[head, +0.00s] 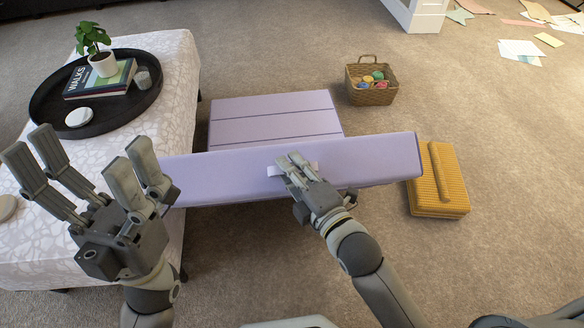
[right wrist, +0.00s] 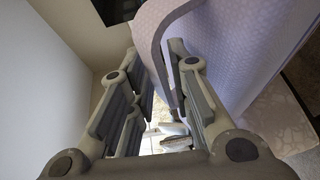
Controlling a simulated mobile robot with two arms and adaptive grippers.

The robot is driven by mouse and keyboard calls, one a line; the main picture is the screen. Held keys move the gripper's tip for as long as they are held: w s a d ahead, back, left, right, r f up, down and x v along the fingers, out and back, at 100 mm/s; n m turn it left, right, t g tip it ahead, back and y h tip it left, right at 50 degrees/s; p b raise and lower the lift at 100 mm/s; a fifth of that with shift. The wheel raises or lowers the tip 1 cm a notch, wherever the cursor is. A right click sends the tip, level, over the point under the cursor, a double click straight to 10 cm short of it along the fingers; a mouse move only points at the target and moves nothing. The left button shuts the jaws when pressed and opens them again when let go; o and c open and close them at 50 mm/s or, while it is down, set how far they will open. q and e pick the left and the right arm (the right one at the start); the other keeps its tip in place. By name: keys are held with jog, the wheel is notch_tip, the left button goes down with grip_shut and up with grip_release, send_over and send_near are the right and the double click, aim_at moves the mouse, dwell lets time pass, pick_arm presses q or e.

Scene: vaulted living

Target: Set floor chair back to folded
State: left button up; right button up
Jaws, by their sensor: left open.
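The lavender floor chair stands on the carpet, its flat seat (head: 275,118) lying beyond its back (head: 225,175). The back is raised, its long edge facing me, and also fills the upper right of the right wrist view (right wrist: 228,50). A pale strap (head: 275,171) sits on that edge, and its loop (right wrist: 158,35) runs between my right fingers. My right gripper (head: 291,160) is at the strap; whether it is clamped on it I cannot tell. My left gripper (head: 88,160) is open and empty, left of the chair back.
A patterned ottoman (head: 165,75) stands at the left, close to the chair's left end, with a black tray (head: 45,110) holding books, a plant and a cup. A wicker basket (head: 371,95) and a yellow cushion (head: 450,205) lie right of the chair.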

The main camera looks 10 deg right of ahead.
grip_shut()
dwell(0.3)
